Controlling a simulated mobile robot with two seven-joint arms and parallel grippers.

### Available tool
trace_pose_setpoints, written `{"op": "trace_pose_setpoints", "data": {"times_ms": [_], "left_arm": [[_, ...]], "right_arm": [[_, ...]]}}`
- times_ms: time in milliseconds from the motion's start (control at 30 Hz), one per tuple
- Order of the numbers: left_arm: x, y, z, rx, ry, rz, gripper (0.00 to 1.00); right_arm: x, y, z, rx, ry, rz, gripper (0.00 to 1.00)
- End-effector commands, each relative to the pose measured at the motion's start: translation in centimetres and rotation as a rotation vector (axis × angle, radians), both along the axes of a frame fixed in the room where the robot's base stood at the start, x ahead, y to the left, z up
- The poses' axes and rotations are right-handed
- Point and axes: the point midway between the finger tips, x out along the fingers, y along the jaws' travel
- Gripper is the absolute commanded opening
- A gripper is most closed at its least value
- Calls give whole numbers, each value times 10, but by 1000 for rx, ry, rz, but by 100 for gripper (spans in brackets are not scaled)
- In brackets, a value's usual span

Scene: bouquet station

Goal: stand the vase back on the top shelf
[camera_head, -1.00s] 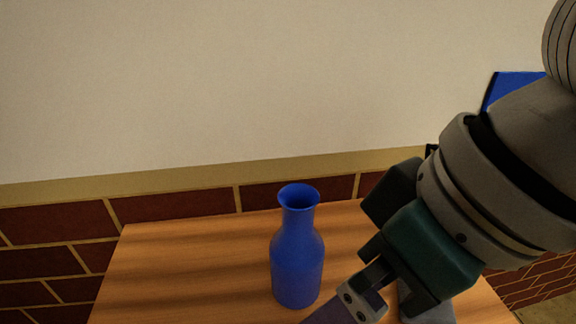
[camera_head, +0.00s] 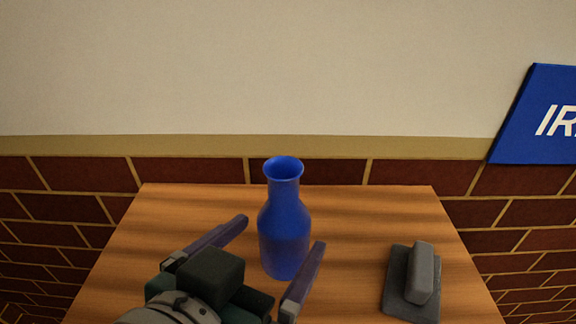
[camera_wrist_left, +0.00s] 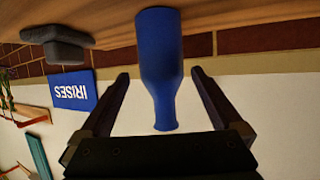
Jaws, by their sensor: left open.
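A blue vase (camera_head: 285,228) stands upright on a wooden top surface (camera_head: 365,225) in the head view. My left gripper (camera_head: 275,235) is open in front of the vase, its fingers spread to either side of it. In the left wrist view the vase (camera_wrist_left: 160,65) appears upside down between the two open fingers (camera_wrist_left: 162,85). I see a gap on both sides, and the jaws are not closed on it. My right gripper is not in view.
A grey block-shaped object (camera_head: 412,283) sits on the wood to the right of the vase. A blue sign (camera_head: 540,115) hangs on the wall at right, reading IRISES in the wrist view. A brick and plaster wall (camera_head: 200,80) stands behind the wooden surface.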

Motion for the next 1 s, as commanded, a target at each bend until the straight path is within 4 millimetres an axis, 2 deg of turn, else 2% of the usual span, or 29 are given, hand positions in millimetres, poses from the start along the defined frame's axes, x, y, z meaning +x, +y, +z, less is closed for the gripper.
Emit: {"op": "trace_pose_setpoints", "data": {"times_ms": [267,567,1000], "left_arm": [[35,-11,-17,1,-3,0,100],[39,-13,-18,0,1,0,100],[39,-13,-18,1,1,1,52]], "right_arm": [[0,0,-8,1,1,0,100],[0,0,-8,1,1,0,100],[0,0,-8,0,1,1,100]]}}
